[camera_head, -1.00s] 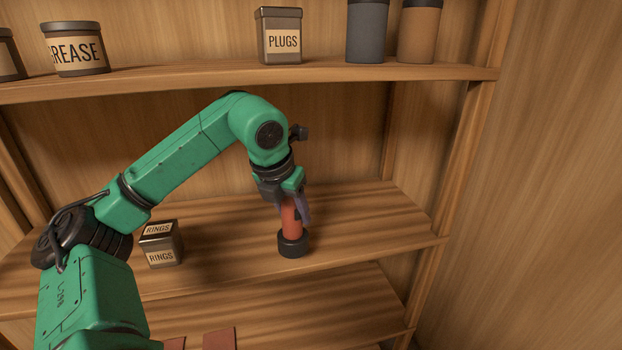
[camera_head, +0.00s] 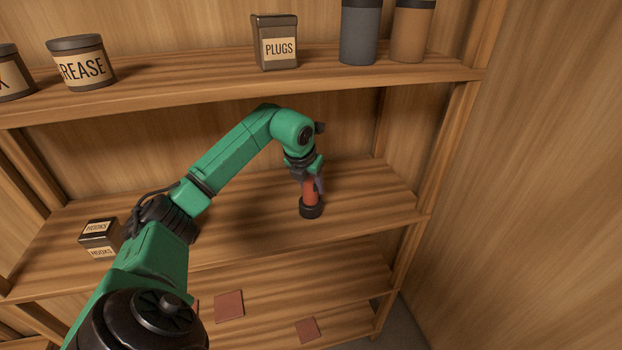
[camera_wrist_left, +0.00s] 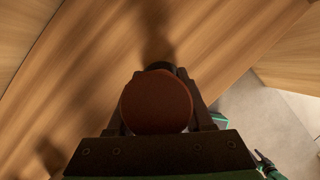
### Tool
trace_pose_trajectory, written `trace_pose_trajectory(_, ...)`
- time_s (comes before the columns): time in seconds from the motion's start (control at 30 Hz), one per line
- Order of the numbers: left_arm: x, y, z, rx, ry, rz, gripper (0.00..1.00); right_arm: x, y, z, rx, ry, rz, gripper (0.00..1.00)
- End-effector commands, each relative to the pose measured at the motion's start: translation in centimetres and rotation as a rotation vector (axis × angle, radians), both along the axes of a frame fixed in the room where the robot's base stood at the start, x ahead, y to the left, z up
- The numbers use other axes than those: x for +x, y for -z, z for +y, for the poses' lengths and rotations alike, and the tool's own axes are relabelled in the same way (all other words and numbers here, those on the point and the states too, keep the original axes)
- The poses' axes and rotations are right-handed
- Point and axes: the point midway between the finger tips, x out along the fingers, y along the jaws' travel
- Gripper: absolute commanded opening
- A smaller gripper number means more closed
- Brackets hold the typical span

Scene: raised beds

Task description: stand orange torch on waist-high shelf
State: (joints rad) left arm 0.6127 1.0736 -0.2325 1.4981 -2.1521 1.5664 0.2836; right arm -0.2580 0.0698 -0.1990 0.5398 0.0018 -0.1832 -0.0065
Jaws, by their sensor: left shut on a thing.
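The orange torch (camera_head: 310,193) is upright with its wide black head down, at the middle shelf (camera_head: 370,208). My left gripper (camera_head: 312,186) is shut around the torch's body from above. The black head appears to touch the shelf board or be very close to it; I cannot tell which. In the left wrist view the torch's round end (camera_wrist_left: 157,102) faces the camera between the fingers and hides most of the torch below. My right gripper is not in view.
A labelled tin (camera_head: 100,238) stands on the same shelf at left, beside my arm. The shelf above holds a PLUGS tin (camera_head: 276,44), a GREASE tin (camera_head: 82,64) and dark and brown canisters. Flat reddish pieces (camera_head: 229,306) lie on the lower shelf. The board around the torch is clear.

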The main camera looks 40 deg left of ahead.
Motion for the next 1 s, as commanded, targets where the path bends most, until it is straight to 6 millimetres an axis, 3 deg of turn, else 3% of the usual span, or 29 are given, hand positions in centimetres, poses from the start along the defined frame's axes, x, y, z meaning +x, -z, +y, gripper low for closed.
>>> trace_pose_trajectory(0.17,0.0,0.4,0.0,0.000,0.000,0.000,0.00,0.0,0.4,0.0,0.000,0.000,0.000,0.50)
trace_pose_trajectory(0.2,0.0,0.3,0.0,0.000,0.000,0.001,0.67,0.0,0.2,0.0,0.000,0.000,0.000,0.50)
trace_pose_trajectory(0.23,0.0,0.3,0.0,0.000,0.000,0.001,0.78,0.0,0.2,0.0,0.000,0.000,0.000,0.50)
trace_pose_trajectory(0.27,0.0,0.3,0.0,0.000,0.000,0.001,0.81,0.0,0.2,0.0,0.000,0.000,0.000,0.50)
trace_pose_trajectory(0.57,0.0,0.1,0.0,0.000,0.000,0.001,0.81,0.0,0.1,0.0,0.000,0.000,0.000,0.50)
trace_pose_trajectory(0.77,-0.6,-1.7,-0.1,0.002,-0.001,-0.004,0.81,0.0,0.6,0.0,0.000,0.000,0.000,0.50)
trace_pose_trajectory(0.83,-1.2,-3.0,-0.2,0.003,0.000,-0.004,0.81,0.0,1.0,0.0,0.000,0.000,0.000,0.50)
trace_pose_trajectory(0.9,-3.2,-1.8,-0.6,0.008,0.000,0.002,0.81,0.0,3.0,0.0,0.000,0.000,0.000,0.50)
trace_pose_trajectory(1.0,-5.5,-1.6,-1.2,0.010,0.000,0.004,0.81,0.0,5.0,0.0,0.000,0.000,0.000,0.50)
